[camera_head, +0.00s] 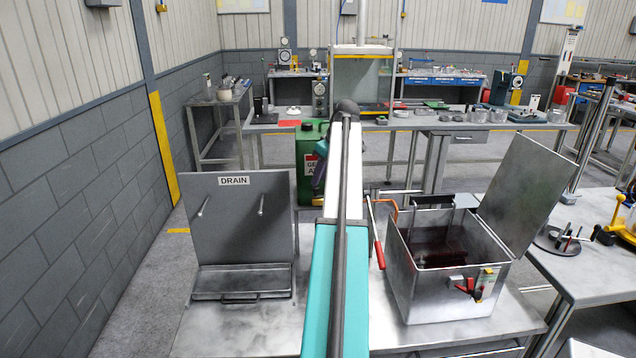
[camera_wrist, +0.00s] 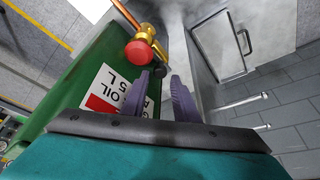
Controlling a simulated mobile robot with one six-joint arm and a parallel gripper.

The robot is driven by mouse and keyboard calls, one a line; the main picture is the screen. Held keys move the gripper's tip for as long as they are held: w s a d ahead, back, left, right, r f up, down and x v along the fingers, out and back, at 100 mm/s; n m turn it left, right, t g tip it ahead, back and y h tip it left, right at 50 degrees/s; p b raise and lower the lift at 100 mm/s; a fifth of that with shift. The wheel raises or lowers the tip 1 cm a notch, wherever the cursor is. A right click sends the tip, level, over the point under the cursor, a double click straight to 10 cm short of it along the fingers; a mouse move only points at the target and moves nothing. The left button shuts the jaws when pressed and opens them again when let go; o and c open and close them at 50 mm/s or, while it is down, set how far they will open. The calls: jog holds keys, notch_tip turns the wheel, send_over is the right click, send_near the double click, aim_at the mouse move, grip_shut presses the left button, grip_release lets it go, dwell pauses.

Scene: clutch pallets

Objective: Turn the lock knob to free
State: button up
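A round red knob (camera_wrist: 138,52) on a brass fitting (camera_wrist: 148,32) shows in the wrist view, just beyond and slightly left of my fingertips; I cannot tell for certain that it is the lock knob. My gripper (camera_wrist: 160,76) has its two purple fingers apart, with nothing between them, and does not touch the red knob. In the head view my gripper (camera_head: 320,168) is beside the green oil can (camera_head: 309,150), mostly hidden by my arm. On the front of the open metal box (camera_head: 430,307) is a red and black lever (camera_head: 470,288) with a yellow part.
The green can (camera_wrist: 85,85) is close on the left in the wrist view. A DRAIN board (camera_head: 238,232) with two pegs and a tray (camera_head: 242,284) stands left on the metal table. A raised lid (camera_head: 528,190) and a red handle (camera_head: 379,254) flank the box.

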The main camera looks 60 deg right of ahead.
aim_at(318, 188)
jog(key=shift+p+x, duration=0.4)
jog(key=shift+x, duration=1.5)
grip_shut()
jog(key=shift+a, duration=0.2)
jog(key=shift+d, duration=0.15)
